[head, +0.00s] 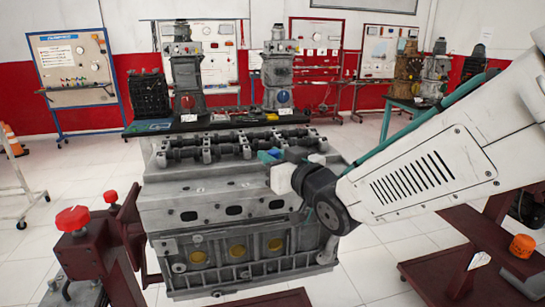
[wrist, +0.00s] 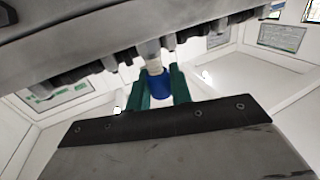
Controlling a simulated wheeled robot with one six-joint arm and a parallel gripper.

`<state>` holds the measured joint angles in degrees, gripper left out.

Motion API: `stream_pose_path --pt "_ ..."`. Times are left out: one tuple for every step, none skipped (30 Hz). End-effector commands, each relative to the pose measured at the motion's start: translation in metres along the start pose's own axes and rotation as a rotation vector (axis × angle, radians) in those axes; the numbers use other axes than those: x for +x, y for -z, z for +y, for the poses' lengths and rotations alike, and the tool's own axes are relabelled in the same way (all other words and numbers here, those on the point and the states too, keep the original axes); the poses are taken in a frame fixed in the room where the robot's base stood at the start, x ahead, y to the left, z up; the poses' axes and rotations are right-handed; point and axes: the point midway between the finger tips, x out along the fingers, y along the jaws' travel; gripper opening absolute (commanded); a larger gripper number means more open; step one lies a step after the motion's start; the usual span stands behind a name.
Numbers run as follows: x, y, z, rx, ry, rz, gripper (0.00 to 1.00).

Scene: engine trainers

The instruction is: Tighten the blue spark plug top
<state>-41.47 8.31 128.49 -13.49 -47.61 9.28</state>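The blue spark plug top (wrist: 158,90) is in the middle of the wrist view, with a pale stem (wrist: 150,54) above it in the picture, towards the engine. My gripper (wrist: 156,76) has its two green fingers on either side of the blue top, and they appear to press against it with no clear gap. In the head view my gripper (head: 277,154) is at the right part of the engine block (head: 230,205), by the shafts on its top. A small blue patch (head: 266,156) shows there; my wrist and fingers hide most of that spot.
Dark camshafts (head: 220,146) run along the engine's top, close to my gripper. A red stand with a red knob (head: 72,218) is at the left front. A dark red stand (head: 440,265) is at the right. A bench with engine parts (head: 190,124) stands behind.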

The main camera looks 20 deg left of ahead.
Motion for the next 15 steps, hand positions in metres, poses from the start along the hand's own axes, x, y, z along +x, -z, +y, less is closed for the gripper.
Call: stream_pose_path --pt "-0.0001 0.0 -0.0001 0.0 0.0 0.0 0.0" --pt "-0.0001 -0.0001 -0.0001 0.0 -0.001 0.0 0.0" --pt "-0.0002 0.0 -0.0002 0.0 -0.004 0.0 0.0" --pt "-0.0002 0.0 -0.0004 -0.001 -0.006 0.0 0.0" --pt "-0.0002 0.0 -0.0006 -0.001 -0.01 0.0 0.0" --pt "-0.0002 -0.0001 -0.0007 0.0 -0.018 0.0 0.0" --pt "-0.0002 0.0 -0.001 0.0 -0.024 0.0 0.0" --pt "-0.0003 -0.0001 -0.001 0.0 -0.033 0.0 0.0" --pt "-0.0003 -0.0001 -0.0011 0.001 -0.047 0.0 0.0" --pt "-0.0004 -0.0001 -0.0011 0.0 -0.06 0.0 0.0" --pt "-0.0004 -0.0002 -0.0014 0.001 -0.074 0.0 0.0" --pt "-0.0003 -0.0002 -0.0019 0.001 -0.095 0.0 0.0" --pt "-0.0003 -0.0003 -0.0019 0.001 -0.113 -0.001 0.0" --pt "-0.0003 -0.0003 -0.0018 0.001 -0.134 -0.001 0.0" --pt "-0.0002 -0.0004 -0.0025 0.001 -0.161 -0.001 0.0"
